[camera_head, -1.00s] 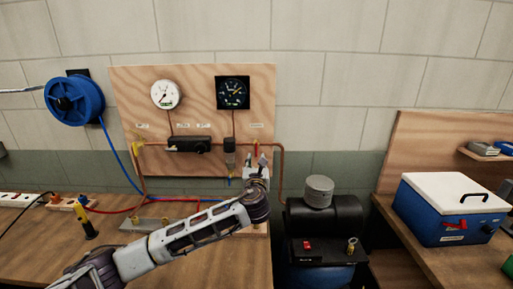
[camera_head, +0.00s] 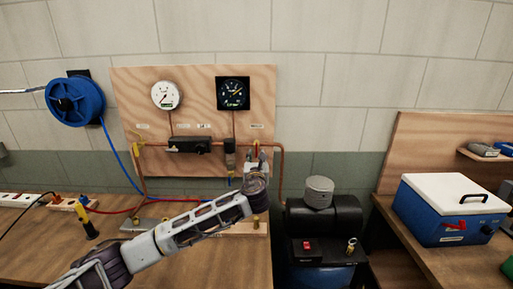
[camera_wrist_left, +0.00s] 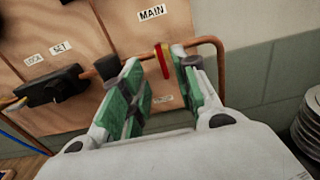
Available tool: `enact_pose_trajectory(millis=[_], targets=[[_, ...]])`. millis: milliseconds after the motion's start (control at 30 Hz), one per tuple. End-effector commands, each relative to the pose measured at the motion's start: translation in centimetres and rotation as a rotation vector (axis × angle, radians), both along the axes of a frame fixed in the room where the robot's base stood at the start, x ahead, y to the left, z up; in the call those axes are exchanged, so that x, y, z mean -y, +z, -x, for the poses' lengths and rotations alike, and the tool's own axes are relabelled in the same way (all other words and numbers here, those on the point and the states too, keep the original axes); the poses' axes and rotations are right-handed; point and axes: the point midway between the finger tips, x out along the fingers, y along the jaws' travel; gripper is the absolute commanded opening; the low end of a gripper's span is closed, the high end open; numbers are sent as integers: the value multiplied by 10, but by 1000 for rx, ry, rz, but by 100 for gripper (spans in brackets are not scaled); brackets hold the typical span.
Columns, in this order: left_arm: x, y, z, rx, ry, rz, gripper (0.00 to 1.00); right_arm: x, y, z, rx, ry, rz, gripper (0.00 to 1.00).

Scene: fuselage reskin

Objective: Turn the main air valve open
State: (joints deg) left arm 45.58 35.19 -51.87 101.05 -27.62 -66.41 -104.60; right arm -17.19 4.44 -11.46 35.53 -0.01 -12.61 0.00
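The main air valve has a red handle (camera_head: 257,146) on the copper pipe at the right of the wooden panel. In the left wrist view the red handle (camera_wrist_left: 161,62) stands roughly upright below the MAIN label (camera_wrist_left: 151,12). My left gripper (camera_head: 256,163) is just below the valve in the head view. In the left wrist view its green-padded fingers (camera_wrist_left: 162,88) are apart, with the handle showing between and beyond them. I see no clear contact with the handle. My right gripper is not in view.
The copper pipe (camera_head: 283,165) bends down at the panel's right. A black regulator (camera_head: 188,145) and two gauges are on the panel (camera_head: 200,85). A compressor (camera_head: 335,214) stands right of the bench. A blue cooler (camera_head: 450,212) sits farther right.

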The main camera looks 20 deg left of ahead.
Motion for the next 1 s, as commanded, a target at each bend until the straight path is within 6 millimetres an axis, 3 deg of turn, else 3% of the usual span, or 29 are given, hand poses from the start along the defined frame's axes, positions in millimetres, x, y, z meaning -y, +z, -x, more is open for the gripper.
enact_pose_trajectory(millis=[1000], targets=[[-24, 0, -83, -1, 1, -1, 30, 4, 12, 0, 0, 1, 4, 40]])
